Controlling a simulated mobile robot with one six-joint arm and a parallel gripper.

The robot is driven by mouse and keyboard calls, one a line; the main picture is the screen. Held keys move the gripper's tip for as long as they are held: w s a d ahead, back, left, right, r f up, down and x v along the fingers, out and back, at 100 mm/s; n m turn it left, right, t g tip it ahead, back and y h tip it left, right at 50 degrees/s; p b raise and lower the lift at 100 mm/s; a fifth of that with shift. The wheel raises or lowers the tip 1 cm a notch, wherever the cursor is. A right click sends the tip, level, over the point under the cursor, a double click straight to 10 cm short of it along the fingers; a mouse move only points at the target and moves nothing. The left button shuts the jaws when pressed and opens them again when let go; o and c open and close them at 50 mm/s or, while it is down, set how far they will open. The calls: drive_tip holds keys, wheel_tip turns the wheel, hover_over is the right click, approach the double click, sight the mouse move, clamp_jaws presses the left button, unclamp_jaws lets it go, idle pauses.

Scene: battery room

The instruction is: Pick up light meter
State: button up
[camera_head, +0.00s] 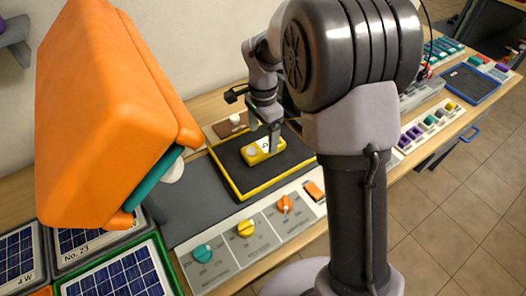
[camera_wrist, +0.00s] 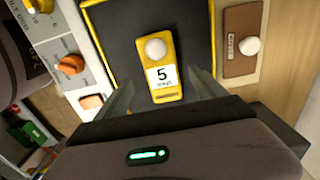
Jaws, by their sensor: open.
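The light meter (camera_wrist: 159,51) is a small yellow block with a white dome and a white label reading 5. It lies on a dark tray (camera_wrist: 112,24) with a yellow rim. In the head view the light meter (camera_head: 253,156) is near the tray's upper middle, partly hidden by my gripper (camera_head: 272,137). In the wrist view my gripper (camera_wrist: 160,95) is open, with one finger on each side of the light meter's near end. I cannot tell whether the fingers touch it.
A brown block with a white knob (camera_wrist: 241,62) sits beside the tray. A panel with coloured knobs (camera_head: 247,238) runs along the front. A large orange object (camera_head: 105,110) and solar panels (camera_head: 120,272) are at the left. A blue tray (camera_head: 467,84) is at the right.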

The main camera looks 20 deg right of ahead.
sight(263, 145)
wheel_tip(263, 145, down, 6)
drive_tip(key=b, duration=0.3)
drive_tip(key=shift+w+r, duration=0.15)
drive_tip(key=shift+r, duration=0.2)
clamp_jaws()
drive_tip(key=shift+r+p, duration=0.15)
drive_tip(key=shift+p, duration=0.15)
